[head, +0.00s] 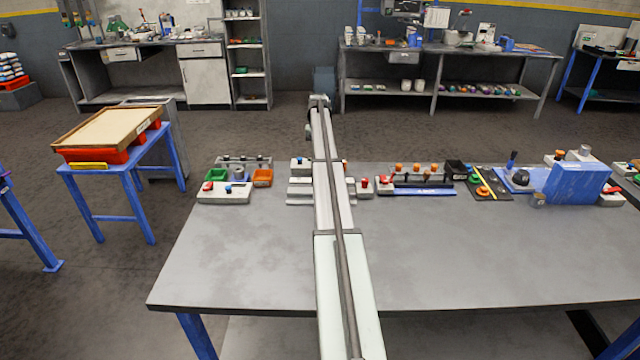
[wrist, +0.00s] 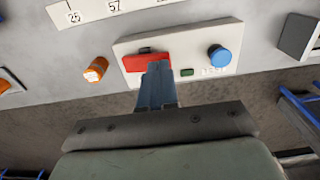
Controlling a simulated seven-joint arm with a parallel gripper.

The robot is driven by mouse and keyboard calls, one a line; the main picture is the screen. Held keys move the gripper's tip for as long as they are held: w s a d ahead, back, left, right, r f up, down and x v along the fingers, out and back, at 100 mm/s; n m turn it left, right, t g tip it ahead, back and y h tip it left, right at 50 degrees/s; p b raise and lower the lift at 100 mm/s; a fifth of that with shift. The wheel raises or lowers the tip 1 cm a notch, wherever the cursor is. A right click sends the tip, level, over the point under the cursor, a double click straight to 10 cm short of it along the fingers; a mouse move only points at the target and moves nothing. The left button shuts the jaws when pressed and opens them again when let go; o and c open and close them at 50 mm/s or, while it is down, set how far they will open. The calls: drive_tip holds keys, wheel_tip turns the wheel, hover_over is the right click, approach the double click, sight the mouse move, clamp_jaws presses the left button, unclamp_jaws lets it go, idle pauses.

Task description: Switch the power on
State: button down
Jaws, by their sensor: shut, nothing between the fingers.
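In the wrist view a pale switch plate (wrist: 195,45) sits on a grey surface. It carries a red rocker switch (wrist: 134,63) on the left, a round blue button (wrist: 218,56) on the right and a small dark green rectangle (wrist: 187,72) between them. My gripper (wrist: 158,66) is shut and empty, its fingertips over the lower right part of the red switch, hiding some of it. I cannot tell whether the tips touch it. In the head view my arm reaches away over the table, and my fingers cannot be made out.
An orange knob (wrist: 95,70) is left of the plate, and a white numbered strip (wrist: 95,10) lies above it. A grey block (wrist: 298,36) is at the right. In the head view, the grey table (head: 240,255) holds several small devices along its far edge; its near part is clear.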

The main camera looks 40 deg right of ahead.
drive_tip(key=shift+f, duration=0.75)
idle(0.4)
drive_tip(key=shift+r, duration=3.55)
